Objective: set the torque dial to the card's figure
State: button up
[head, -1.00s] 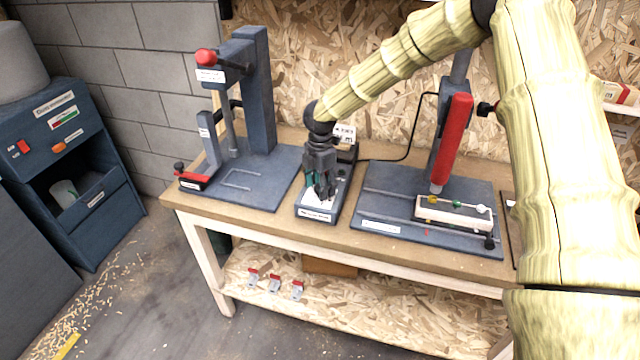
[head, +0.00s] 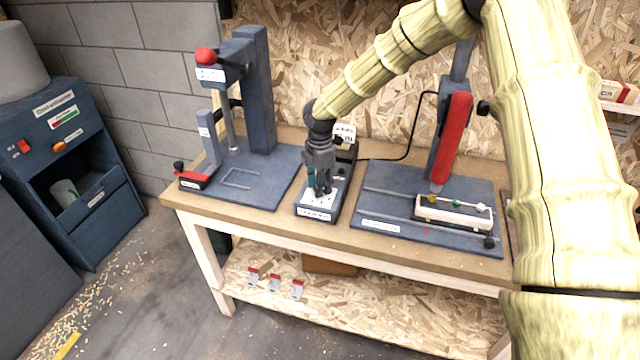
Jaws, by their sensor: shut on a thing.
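A small dark box with a white top panel (head: 316,209) stands on the bench between two machines. My gripper (head: 322,190) points down over this panel, its fingers close together on the dial. The dial itself is hidden by the fingers. A white card (head: 345,131) with dark print stands upright behind the box; its figure is too small to read, and my wrist is beside it.
A blue press with a red knob (head: 206,57) stands to the left. A second machine with a red handle (head: 453,138) and a white block (head: 455,213) stands to the right. A black cable (head: 413,130) runs behind. Several red-topped items lie on the lower shelf.

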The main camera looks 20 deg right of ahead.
jog(key=m, duration=0.4)
jog(key=shift+f, duration=0.1)
jog(key=m, duration=0.4)
jog(key=shift+s+b, duration=0.1)
jog(key=shift+b, duration=0.25)
jog(key=m, duration=1.3)
jog(key=shift+m, duration=0.3)
jog(key=m, duration=0.6)
jog(key=shift+m, duration=0.4)
jog(key=o, duration=1.1)
jog(key=shift+c, duration=0.2)
